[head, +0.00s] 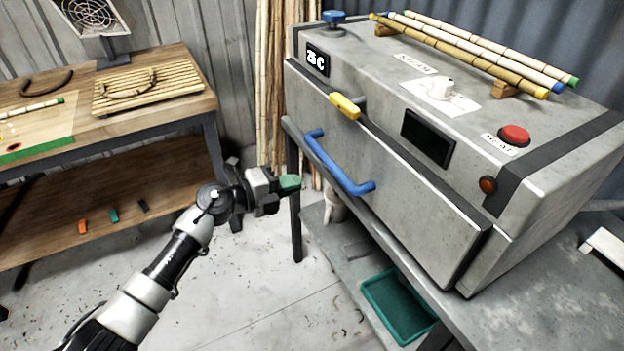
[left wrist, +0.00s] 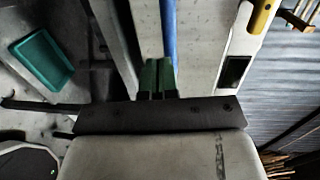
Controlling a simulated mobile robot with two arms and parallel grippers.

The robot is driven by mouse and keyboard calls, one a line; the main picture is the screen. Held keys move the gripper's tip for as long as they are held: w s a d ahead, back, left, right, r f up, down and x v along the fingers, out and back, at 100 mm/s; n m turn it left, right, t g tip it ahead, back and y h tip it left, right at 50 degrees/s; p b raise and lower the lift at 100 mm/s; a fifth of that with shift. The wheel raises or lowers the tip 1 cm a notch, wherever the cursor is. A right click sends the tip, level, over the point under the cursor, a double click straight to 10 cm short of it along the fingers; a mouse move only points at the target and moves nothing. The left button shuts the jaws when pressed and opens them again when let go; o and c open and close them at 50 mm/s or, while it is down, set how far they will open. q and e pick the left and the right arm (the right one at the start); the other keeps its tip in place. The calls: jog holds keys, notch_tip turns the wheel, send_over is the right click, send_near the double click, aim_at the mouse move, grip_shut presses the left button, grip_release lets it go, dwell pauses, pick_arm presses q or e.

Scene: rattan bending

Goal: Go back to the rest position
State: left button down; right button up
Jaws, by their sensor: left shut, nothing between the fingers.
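My left gripper (head: 290,183) is in the middle of the head view, left of the steam box (head: 370,150) and a little apart from its blue handle (head: 335,165) in the picture. Its green fingertips are together and hold nothing. In the left wrist view the closed green fingers (left wrist: 157,78) point toward the box front, with the blue handle (left wrist: 168,30) just beyond them. The box door looks closed. My right gripper does not show in either view.
The steam box stands on a grey table, with rattan poles (head: 470,50) on top and a teal bin (head: 398,303) on the shelf below. A wooden workbench (head: 190,100) is at the left. Open floor (head: 240,300) lies between.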

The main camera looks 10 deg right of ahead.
pick_arm(q)
jog(key=w+f+v, duration=0.1)
jog(key=v, duration=0.4)
jog(key=s+a+f+n+t+y, duration=0.1)
jog(key=a+f+n+t+y, duration=0.3)
jog(key=f+n, duration=0.45)
jog(key=a+f+n+t+y, duration=0.1)
jog(key=a+f+n+t, duration=0.2)
jog(key=a+f+n, duration=0.6)
jog(key=s+a+f+n+y, duration=0.2)
jog(key=s+f+y, duration=0.15)
jog(key=f, duration=0.55)
jog(key=s+a+f+n+y, duration=0.25)
jog(key=s+f, duration=0.25)
jog(key=f, duration=0.4)
jog(key=s+a+f+n+g+y, duration=0.2)
jog(key=s+a+f+g, duration=0.1)
jog(key=s+f, duration=0.55)
jog(key=s+a+f+n+g+y, duration=0.25)
jog(key=s+f, duration=0.35)
jog(key=s, duration=0.6)
jog(key=s+f+n+g, duration=0.1)
jog(key=s+f+g, duration=0.1)
jog(key=s, duration=0.8)
jog(key=s+f+n+g, duration=0.2)
jog(key=s+g, duration=0.1)
jog(key=s, duration=0.7)
jog(key=shift+s+a+f+g, duration=0.25)
jog(key=shift+a+f+g, duration=0.1)
jog(key=shift+f, duration=0.05)
